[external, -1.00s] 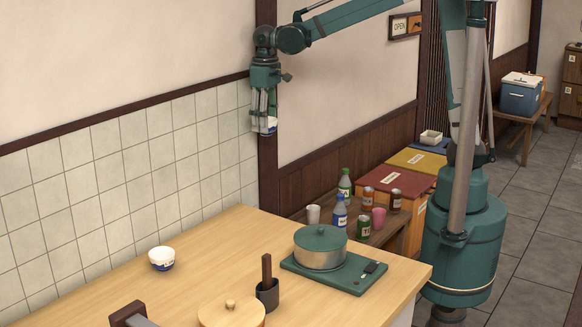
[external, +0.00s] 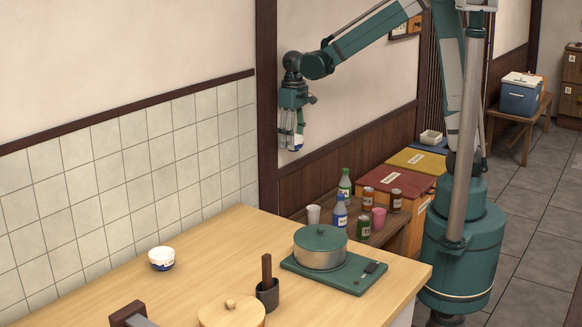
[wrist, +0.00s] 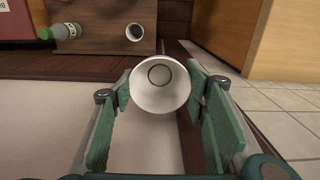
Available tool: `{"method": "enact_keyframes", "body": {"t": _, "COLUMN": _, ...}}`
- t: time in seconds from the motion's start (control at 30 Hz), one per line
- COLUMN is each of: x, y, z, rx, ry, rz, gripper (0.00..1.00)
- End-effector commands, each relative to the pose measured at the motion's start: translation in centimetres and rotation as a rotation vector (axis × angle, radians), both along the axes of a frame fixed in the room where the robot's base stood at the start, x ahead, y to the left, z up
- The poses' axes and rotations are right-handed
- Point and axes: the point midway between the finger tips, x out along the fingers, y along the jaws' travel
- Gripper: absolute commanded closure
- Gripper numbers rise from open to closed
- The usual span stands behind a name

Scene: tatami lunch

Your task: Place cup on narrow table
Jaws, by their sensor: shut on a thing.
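My gripper (external: 291,128) is shut on a white cup (external: 299,141) and holds it in the air, beyond the back end of the wooden counter. In the wrist view the round white cup (wrist: 160,101) sits between the green fingers of my gripper (wrist: 164,86). The narrow table (external: 396,227) is low and brown, lower and to the right of my gripper. It also shows in the wrist view (wrist: 100,32), at the top, apart from the held cup.
On the narrow table stand a white cup (external: 313,214), a pink cup (external: 379,218), a green bottle (external: 345,187), a blue-capped bottle (external: 340,214) and several cans. The counter (external: 215,255) holds a bowl (external: 162,259) and a pot (external: 320,250). Coloured crates (external: 397,180) stand behind.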

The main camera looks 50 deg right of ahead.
Motion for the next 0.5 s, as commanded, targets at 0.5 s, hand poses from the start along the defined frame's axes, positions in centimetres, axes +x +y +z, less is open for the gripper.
{"method": "enact_keyframes", "body": {"t": 0.5, "x": -0.7, "y": -8.6, "z": -11.1, "rx": 0.000, "ry": 0.000, "rz": 0.142, "gripper": 0.72}}
